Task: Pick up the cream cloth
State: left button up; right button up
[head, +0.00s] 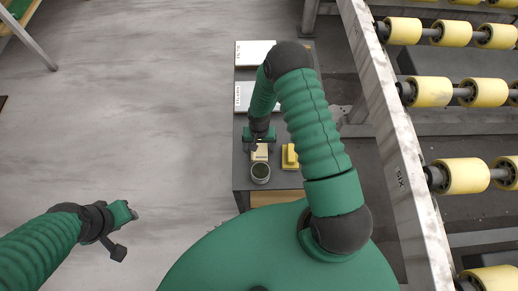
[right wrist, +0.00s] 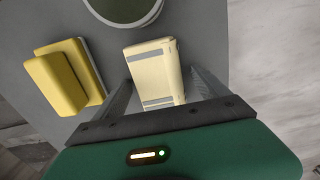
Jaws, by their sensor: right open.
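The cream cloth (head: 260,153) is a small folded block with grey stripes on the dark grey slab top (head: 241,172). In the right wrist view the cloth (right wrist: 154,72) lies between the two fingers of my right gripper (right wrist: 162,82). The jaws are open, with a finger on either side; I cannot tell whether they touch it. In the head view my right gripper (head: 259,143) points down over the cloth and partly hides it. My left gripper (head: 127,217) is at the lower left, away from the slab; its jaw opening is unclear.
A round cup with dark green contents (head: 260,172) stands close to the cloth. A yellow stacked block (head: 290,157) lies to its right. White labelled boxes (head: 252,53) are at the far end. A conveyor with yellow rollers (head: 459,178) runs along the right.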

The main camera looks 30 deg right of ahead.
jog(key=shift+d+f, duration=0.1)
jog(key=shift+f, duration=0.05)
jog(key=shift+d, duration=0.1)
jog(key=shift+c, duration=0.8)
jog(key=c, duration=1.3)
notch_tip(320, 180, up, 10)
jog(key=p, duration=0.1)
